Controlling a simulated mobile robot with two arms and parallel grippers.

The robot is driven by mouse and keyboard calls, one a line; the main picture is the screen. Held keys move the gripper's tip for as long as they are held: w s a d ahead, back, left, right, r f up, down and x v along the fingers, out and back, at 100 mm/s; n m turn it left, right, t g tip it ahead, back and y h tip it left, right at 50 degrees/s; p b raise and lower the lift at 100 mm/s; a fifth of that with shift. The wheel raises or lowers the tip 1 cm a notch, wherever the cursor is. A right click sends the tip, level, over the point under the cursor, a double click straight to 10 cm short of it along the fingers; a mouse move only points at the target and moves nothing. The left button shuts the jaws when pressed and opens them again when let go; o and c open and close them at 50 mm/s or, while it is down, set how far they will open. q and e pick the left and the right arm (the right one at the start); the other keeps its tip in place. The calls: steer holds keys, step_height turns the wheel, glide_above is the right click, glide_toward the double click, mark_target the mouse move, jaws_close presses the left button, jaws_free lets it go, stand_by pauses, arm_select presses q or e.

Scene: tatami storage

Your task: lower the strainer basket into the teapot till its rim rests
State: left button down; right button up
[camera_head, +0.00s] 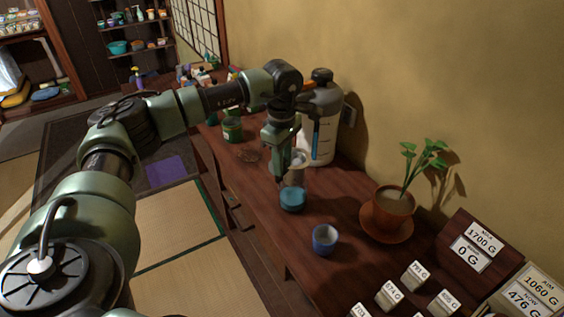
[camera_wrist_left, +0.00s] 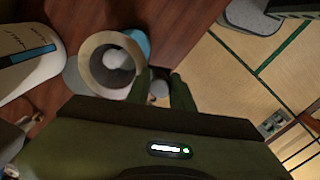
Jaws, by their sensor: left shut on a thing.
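My left gripper (camera_head: 286,163) is shut on the strainer basket (camera_head: 297,159) and holds it over the table. The basket shows in the left wrist view as a pale ring (camera_wrist_left: 91,67) with a whitish middle, beside the gripper's fingers (camera_wrist_left: 166,84). The teapot (camera_head: 292,199), teal in its lower part, stands on the table below the gripper. A teal part of it shows past the ring in the wrist view (camera_wrist_left: 139,41). The gripper and basket cover the teapot's top, so I cannot tell whether the rim touches it. My right gripper is out of view.
A large white bottle (camera_head: 323,115) stands close behind the gripper. A blue cup (camera_head: 325,239) is in front of the teapot, and a potted plant (camera_head: 388,214) is to the right. Price signs (camera_head: 472,252) fill the near right. A green tin (camera_head: 232,130) stands farther left.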

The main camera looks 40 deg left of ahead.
arm_select(q)
steer(key=shift+f, duration=0.15)
steer(key=shift+f+b, duration=0.65)
steer(key=shift+f, duration=0.25)
steer(key=shift+f+b, duration=1.05)
steer(key=shift+f, duration=0.35)
steer(key=shift+r, duration=0.1)
